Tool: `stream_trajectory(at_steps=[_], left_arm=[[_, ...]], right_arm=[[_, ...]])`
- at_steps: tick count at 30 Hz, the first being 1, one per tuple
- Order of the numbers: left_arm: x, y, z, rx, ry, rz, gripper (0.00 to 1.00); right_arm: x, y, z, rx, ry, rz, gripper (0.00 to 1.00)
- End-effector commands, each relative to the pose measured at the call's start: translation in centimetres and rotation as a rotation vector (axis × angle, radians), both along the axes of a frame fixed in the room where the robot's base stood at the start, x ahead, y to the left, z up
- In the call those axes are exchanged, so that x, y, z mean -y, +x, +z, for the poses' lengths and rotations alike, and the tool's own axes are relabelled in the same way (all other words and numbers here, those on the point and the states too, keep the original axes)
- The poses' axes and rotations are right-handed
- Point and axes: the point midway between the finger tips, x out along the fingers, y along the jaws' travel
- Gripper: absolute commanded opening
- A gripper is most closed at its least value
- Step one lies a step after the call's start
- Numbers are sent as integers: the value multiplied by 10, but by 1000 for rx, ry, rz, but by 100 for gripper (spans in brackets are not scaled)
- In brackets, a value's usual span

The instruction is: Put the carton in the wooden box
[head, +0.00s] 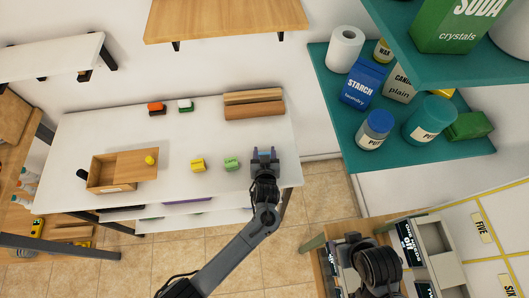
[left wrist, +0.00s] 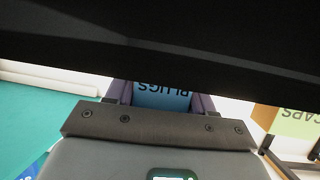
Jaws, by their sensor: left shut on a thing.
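My left gripper (head: 264,155) is over the right end of the white table. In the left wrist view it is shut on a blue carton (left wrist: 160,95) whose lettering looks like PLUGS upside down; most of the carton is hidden. In the head view only a little blue shows between the fingers. The open wooden box (head: 108,185) stands at the left of the table, with a board beside or over its right part and a small yellow thing (head: 150,160) there. My right arm (head: 375,265) is at the bottom right; its fingers cannot be made out.
A yellow carton (head: 197,165) and a green carton (head: 231,163) stand between the box and my left gripper. Rolls (head: 253,104) and small red and green items lie along the back. Teal shelves (head: 440,155) with jars and boxes are at the right.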

Motion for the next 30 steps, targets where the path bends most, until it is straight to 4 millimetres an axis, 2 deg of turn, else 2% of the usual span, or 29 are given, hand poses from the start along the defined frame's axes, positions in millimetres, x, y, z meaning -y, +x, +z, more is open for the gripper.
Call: stream_trajectory(at_steps=[1, 6, 19, 30], left_arm=[[0, 0, -1, 0, 0, 0, 56], [0, 0, -1, -1, 0, 0, 78], [0, 0, -2, 2, 2, -1, 78], [-1, -50, 24, 0, -4, 2, 78]], right_arm=[[0, 0, -1, 0, 1, -1, 54], [-1, 0, 0, 0, 4, -3, 54], [-1, 0, -5, 1, 3, -2, 54], [1, 0, 2, 1, -5, 4, 54]])
